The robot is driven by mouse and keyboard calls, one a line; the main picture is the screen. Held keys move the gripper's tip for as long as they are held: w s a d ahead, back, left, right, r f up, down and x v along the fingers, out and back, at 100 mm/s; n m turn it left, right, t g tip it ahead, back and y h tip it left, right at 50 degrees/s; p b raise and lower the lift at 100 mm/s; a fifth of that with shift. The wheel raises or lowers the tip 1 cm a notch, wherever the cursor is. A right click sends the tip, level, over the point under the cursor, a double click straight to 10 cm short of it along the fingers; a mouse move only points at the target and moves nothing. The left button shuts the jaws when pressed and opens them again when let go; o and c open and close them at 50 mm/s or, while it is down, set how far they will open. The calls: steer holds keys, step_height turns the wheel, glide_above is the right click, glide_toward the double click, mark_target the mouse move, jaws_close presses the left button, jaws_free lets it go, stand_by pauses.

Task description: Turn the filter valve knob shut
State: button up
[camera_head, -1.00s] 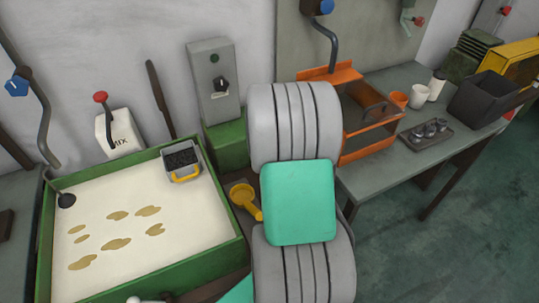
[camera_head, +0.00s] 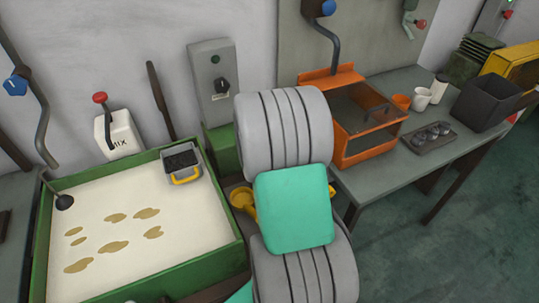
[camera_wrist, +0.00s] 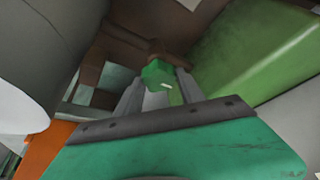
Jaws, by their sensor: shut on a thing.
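In the wrist view, a green knob (camera_wrist: 155,72) with a short pale mark sits at the end of my gripper (camera_wrist: 161,80). My two grey fingers lie on either side of the knob and are shut on it. The pale mark lies nearly crosswise in this view. A brown pipe-like part shows behind the knob. In the head view, my arm hides both the gripper and the knob.
A green wall (camera_wrist: 255,50) stands close on the right in the wrist view. In the head view, a green-rimmed tray (camera_head: 190,274) is left of my arm. A yellow scoop (camera_head: 242,198) is partly behind my arm. An orange box (camera_head: 362,153) stands on the right bench.

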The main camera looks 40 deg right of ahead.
steer(key=o, duration=1.4)
steer(key=shift+c, duration=0.2)
steer(key=v, duration=0.7)
steer(key=shift+a+r+b, duration=0.2)
steer(key=shift+r+b, duration=0.1)
steer(key=shift+r, duration=0.05)
steer(key=s+a+r+n+y, duration=0.1)
steer(key=s+a+n, duration=0.2)
steer(key=a, duration=0.6)
steer(key=s+a+r+n+y, duration=0.1)
steer(key=s+a+n, duration=0.2)
steer(key=a, duration=0.6)
steer(key=s+a+r+n+t+y, duration=0.1)
steer(key=s+a+r+n+y, duration=0.1)
steer(key=a+n, duration=0.4)
steer(key=s+a, duration=0.1)
steer(key=a, duration=0.3)
steer(key=shift+n, duration=0.3)
